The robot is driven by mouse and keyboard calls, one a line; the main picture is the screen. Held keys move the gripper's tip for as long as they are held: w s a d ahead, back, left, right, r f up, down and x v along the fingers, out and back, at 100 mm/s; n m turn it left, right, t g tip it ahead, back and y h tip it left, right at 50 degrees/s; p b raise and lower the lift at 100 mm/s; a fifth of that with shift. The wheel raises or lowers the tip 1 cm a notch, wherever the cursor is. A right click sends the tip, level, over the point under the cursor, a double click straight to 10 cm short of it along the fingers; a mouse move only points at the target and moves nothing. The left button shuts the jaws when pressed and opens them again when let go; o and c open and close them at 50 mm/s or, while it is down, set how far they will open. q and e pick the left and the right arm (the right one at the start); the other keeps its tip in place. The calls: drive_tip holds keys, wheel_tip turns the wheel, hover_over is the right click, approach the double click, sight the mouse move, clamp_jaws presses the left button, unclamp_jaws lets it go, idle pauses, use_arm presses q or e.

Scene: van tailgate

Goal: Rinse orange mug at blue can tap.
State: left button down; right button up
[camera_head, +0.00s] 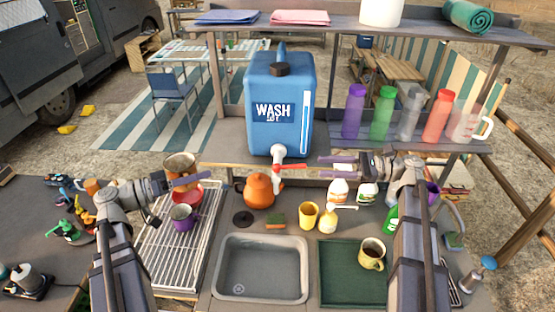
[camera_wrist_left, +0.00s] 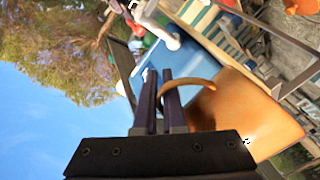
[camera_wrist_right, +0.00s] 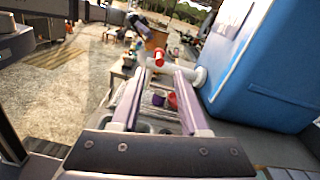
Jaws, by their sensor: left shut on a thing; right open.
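The orange mug (camera_head: 180,163) is held by its handle in my left gripper (camera_head: 192,181), above the drying rack. In the left wrist view the mug (camera_wrist_left: 240,112) is close, its handle at the shut fingers (camera_wrist_left: 163,95). The blue can (camera_head: 281,97), marked WASH, stands on the shelf. Its white tap (camera_head: 278,151) with a red lever (camera_head: 291,167) sticks out at the front, to the right of the mug. My right gripper (camera_head: 336,166) is open, right of the tap. In the right wrist view the red lever (camera_wrist_right: 158,58) is beyond the fingertips, apart from them.
A grey sink (camera_head: 262,240) lies in front of the tap, with an orange kettle (camera_head: 258,191) behind it. A yellow cup (camera_head: 308,215) and small bottles stand nearby. The rack (camera_head: 157,265) holds a purple mug (camera_head: 183,217). A green mat (camera_head: 340,290) bears another mug.

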sight(280, 166)
drive_tip(key=a, duration=1.2)
drive_tip(key=shift+s, duration=0.2)
clamp_jaws()
idle(1.1)
